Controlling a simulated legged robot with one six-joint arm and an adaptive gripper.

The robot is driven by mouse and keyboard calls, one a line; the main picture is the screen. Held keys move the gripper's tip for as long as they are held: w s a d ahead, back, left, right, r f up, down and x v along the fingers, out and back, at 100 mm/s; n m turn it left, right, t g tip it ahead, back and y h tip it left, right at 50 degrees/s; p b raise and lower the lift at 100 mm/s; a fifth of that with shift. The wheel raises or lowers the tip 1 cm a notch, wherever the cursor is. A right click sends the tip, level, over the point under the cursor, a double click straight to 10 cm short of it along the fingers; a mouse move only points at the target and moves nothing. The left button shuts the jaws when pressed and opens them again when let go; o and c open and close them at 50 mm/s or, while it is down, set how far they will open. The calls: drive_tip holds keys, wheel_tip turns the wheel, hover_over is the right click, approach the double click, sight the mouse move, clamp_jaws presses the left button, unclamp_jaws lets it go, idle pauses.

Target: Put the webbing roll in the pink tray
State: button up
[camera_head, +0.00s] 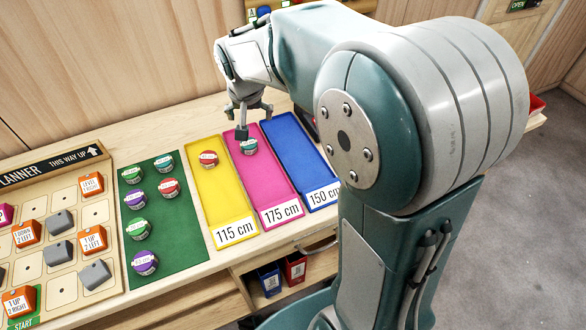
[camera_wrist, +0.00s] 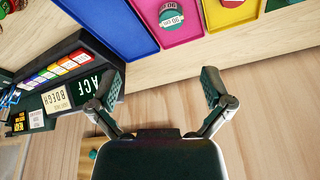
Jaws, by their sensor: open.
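The pink tray (camera_head: 268,190) lies between a yellow and a blue tray, marked 175 cm. A green webbing roll (camera_head: 249,147) lies in its far end; the roll also shows in the wrist view (camera_wrist: 170,17). A red roll (camera_head: 208,158) lies in the yellow tray (camera_head: 226,200). Several green, purple and red rolls (camera_head: 168,187) sit on the green mat (camera_head: 185,240). My gripper (camera_head: 252,119) is above the far end of the pink tray, partly overlapping the tray in the head view. In the wrist view its fingers (camera_wrist: 161,80) are spread wide, with nothing between them.
The blue tray (camera_head: 302,155) is right of the pink one. A planner board (camera_head: 55,240) with orange and grey blocks is at the left. A dark box with coloured cards (camera_wrist: 58,75) shows left of my fingers in the wrist view. A wooden wall stands behind the bench.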

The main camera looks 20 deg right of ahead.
drive_tip(key=s+r+n+t, duration=0.1)
drive_tip(key=s+r+n, duration=0.1)
drive_tip(key=s, duration=1)
drive_tip(key=s+r+n+t+y, duration=0.1)
drive_tip(key=s+r+n, duration=0.1)
drive_tip(key=s, duration=1)
drive_tip(key=shift+d+r+n, duration=0.25)
drive_tip(key=shift+r+n, duration=0.05)
drive_tip(key=shift+r, duration=0.5)
